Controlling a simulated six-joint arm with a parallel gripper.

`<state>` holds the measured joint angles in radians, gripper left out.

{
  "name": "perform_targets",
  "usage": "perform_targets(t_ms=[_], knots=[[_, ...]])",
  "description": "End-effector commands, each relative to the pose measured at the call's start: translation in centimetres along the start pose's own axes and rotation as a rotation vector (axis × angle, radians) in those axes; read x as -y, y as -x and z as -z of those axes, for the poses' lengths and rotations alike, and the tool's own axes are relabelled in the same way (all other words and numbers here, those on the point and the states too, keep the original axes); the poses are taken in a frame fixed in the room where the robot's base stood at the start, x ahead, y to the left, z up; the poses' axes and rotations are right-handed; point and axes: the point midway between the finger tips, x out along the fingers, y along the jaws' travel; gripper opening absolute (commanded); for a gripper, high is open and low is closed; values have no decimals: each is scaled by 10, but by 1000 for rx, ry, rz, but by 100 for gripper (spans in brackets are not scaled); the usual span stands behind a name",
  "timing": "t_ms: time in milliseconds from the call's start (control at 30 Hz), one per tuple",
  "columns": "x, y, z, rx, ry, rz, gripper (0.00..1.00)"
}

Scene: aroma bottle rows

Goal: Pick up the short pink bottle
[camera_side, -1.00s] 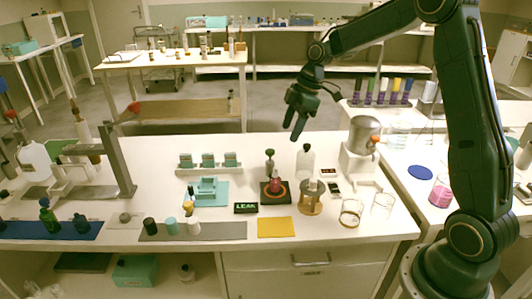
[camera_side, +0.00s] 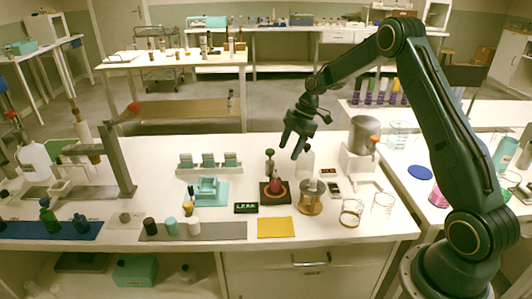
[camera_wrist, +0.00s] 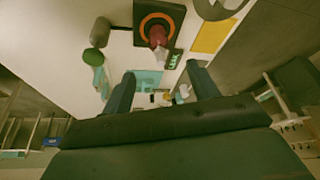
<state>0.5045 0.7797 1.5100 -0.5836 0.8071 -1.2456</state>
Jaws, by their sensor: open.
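A small pink-red vessel (camera_side: 276,184) with a narrow neck stands on a dark square plate with an orange ring (camera_side: 264,198). It is the only short pink bottle-like thing I can make out on the main table. In the wrist view the vessel (camera_wrist: 157,36) shows above the fingers, on the ringed plate (camera_wrist: 172,13). My gripper (camera_side: 291,150) is open, pointing down in the air above the table behind the plate. Its two fingers (camera_wrist: 160,72) are apart in the wrist view, with nothing held between them.
Several bottles stand on a grey mat (camera_side: 220,231) at the front left.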

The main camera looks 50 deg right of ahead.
Motion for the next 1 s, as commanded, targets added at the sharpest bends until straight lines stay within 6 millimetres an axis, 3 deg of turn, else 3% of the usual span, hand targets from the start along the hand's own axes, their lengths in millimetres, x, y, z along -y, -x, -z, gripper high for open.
perform_targets(t_ms=[500, 1000], knots=[[1, -69, 0, 1, 0, 3, 60], [0, -85, 0, 0, 1, 4, 60]])
